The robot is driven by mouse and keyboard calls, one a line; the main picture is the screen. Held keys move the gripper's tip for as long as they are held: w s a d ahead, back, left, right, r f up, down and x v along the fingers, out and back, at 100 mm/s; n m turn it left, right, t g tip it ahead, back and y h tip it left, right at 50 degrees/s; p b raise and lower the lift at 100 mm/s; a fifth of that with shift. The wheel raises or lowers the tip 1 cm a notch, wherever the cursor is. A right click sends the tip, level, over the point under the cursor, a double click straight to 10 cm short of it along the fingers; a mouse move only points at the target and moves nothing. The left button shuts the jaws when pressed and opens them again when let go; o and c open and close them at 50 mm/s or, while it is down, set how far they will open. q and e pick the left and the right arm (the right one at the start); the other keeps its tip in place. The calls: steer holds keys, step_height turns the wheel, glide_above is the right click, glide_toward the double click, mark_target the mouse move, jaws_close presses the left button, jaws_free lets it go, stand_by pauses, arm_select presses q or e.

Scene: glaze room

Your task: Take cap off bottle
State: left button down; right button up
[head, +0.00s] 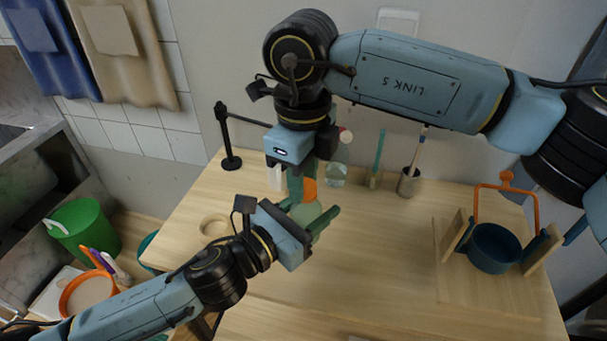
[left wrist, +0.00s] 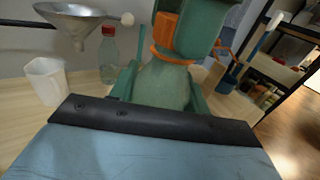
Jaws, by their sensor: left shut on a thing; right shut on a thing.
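A pale green bottle (head: 306,213) stands on the wooden table, partly hidden by my grippers; its rounded body fills the middle of the left wrist view (left wrist: 160,86). My left gripper (head: 322,222) is shut on the bottle's body, one finger on each side. An orange cap (head: 310,188) is at the top of the bottle; its wide lower rim shows in the left wrist view (left wrist: 170,57). My right gripper (head: 300,187) comes down from above and is shut on the cap, its green fingers hiding much of it. The cap's rim appears against the bottle's top; I see no clear gap.
Behind stand a clear bottle with a red top (left wrist: 108,57), a white cup (left wrist: 46,80) and a metal funnel (left wrist: 76,22). A brush pot (head: 408,184) is farther right. A blue pot (head: 493,250) sits in a wooden frame at right. The front table is clear.

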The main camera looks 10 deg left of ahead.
arm_select(q)
steer(key=shift+w, duration=0.1)
arm_select(e)
steer(key=shift+s+a+r, duration=0.15)
steer(key=shift+s, duration=0.05)
arm_select(q)
steer(key=shift+f, duration=0.1)
arm_select(e)
steer(key=shift+r, duration=0.6)
steer(key=shift+w+r, duration=0.1)
steer(key=shift+r, duration=0.25)
